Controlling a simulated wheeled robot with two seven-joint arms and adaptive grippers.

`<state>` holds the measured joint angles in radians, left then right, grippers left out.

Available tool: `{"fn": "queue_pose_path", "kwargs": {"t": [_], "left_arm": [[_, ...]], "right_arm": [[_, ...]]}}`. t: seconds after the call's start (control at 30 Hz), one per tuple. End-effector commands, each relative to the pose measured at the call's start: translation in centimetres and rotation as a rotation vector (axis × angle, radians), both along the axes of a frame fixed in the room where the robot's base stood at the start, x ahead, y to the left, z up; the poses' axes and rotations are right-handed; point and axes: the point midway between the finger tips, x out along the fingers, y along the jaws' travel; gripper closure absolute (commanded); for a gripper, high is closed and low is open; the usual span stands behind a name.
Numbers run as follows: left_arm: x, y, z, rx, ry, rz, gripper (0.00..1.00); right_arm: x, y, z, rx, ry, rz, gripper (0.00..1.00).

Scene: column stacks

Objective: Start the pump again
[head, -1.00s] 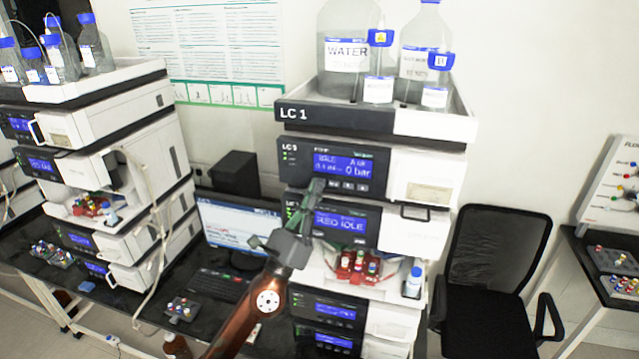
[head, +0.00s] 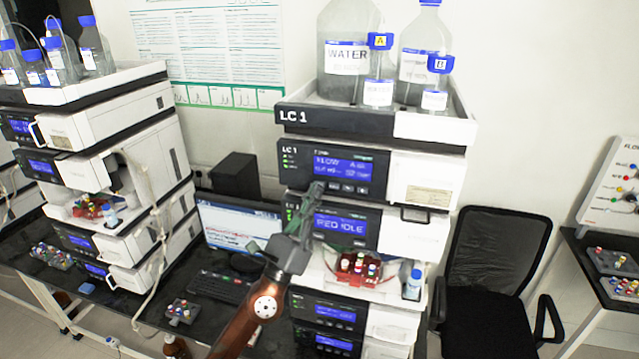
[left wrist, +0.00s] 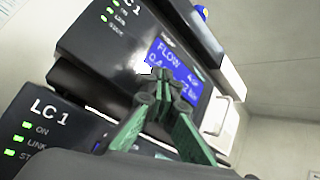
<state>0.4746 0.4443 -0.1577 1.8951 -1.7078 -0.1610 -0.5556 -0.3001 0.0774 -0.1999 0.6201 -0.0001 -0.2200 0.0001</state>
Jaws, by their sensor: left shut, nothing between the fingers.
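The pump module (head: 300,170) of the LC 1 stack sits below the top tray. Its blue display (head: 345,165) reads FLOW in the left wrist view (left wrist: 178,70), with small figures partly hidden behind the fingers. A row of small buttons (head: 348,187) lies under the display. My left gripper (head: 317,187) is shut and empty, its fingertips at the left end of that row; I cannot tell if they touch. In the left wrist view its green fingers (left wrist: 150,100) overlap the display's lower edge. My right gripper is not in view.
Below the pump, another module's display (head: 340,228) reads RED IDLE. Solvent bottles (head: 346,50) stand in the top tray (head: 340,117). A red vial rack (head: 357,268) sits lower in the stack. A monitor (head: 235,222) stands to the left, a black chair (head: 495,270) to the right.

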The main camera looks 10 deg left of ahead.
Motion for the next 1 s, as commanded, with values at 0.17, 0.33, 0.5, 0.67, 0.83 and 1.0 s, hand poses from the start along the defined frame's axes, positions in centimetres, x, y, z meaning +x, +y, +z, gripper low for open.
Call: {"fn": "queue_pose_path", "kwargs": {"t": [0.17, 0.33, 0.5, 0.67, 0.83, 1.0], "left_arm": [[-0.3, 0.0, 0.0, 0.001, 0.0, 0.001, 1.0], [-0.3, 0.0, 0.0, 0.001, 0.0, 0.001, 1.0], [-1.2, 0.0, 0.1, 0.0, 0.0, 0.0, 1.0], [-2.8, 0.1, 0.2, 0.0, 0.001, 0.001, 1.0], [-4.4, 0.1, 0.1, -0.002, 0.001, -0.001, 1.0], [-5.3, 0.2, 0.0, 0.0, 0.0, 0.0, 1.0]], "right_arm": [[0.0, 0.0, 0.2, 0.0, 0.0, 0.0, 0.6], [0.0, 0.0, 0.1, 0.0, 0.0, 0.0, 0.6], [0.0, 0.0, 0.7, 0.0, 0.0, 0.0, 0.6], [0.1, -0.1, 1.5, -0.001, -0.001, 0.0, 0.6], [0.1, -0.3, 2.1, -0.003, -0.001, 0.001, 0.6], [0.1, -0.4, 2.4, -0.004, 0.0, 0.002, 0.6]]}}
